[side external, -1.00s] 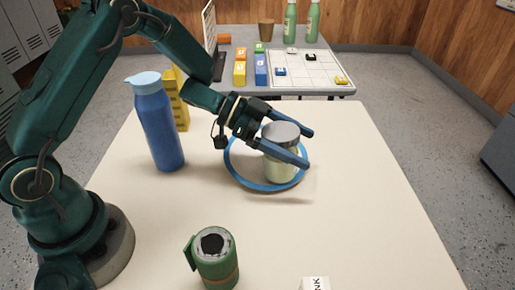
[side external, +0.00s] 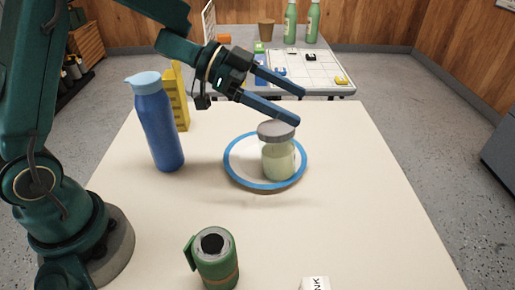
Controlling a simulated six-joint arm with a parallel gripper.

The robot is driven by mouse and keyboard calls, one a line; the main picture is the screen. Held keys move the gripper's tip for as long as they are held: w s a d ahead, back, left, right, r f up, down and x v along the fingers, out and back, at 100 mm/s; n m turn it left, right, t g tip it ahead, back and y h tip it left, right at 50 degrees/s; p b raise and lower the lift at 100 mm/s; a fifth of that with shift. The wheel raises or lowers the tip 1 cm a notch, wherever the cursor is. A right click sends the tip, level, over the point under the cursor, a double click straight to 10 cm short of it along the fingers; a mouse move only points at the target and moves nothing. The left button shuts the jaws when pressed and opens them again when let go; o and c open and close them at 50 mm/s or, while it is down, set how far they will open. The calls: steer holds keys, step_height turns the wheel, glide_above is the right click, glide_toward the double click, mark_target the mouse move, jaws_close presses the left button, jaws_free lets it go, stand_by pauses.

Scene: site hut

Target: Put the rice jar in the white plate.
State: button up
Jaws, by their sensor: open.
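The rice jar (side external: 278,160), pale with a grey lid, stands upright on the white plate (side external: 240,160), which has a blue rim. The jar is right of the plate's middle, near its right rim. My gripper (side external: 300,107) is above the jar, with its two blue fingers open and apart. Nothing is between the fingers, and they are clear of the jar's lid.
A blue bottle (side external: 157,125) stands left of the plate, with a yellow block-like object (side external: 177,100) behind it. A green mug (side external: 215,258) is at the front, and a partly cut-off white labelled item (side external: 315,284) lies at the front edge. The table's right side is clear.

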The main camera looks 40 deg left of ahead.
steer(key=w+a+r+n+t+y, duration=0.4)
steer(key=a+r+n+t+y, duration=0.15)
steer(key=r+t, duration=0.2)
steer(key=s+a+r+n+y, duration=0.2)
steer(key=s+a+n+y, duration=0.2)
steer(key=a+y, duration=0.25)
steer(key=s+d+f+n+g, duration=0.1)
steer(key=s+f+g, duration=0.3)
steer(key=s, duration=0.6)
steer(key=s+d+f+n+g, duration=0.1)
steer(key=s+d+f+g, duration=0.2)
steer(key=s, duration=0.7)
step_height(320, 180, down, 3)
steer(key=shift+s+g, duration=0.35)
steer(key=shift+g, duration=0.6)
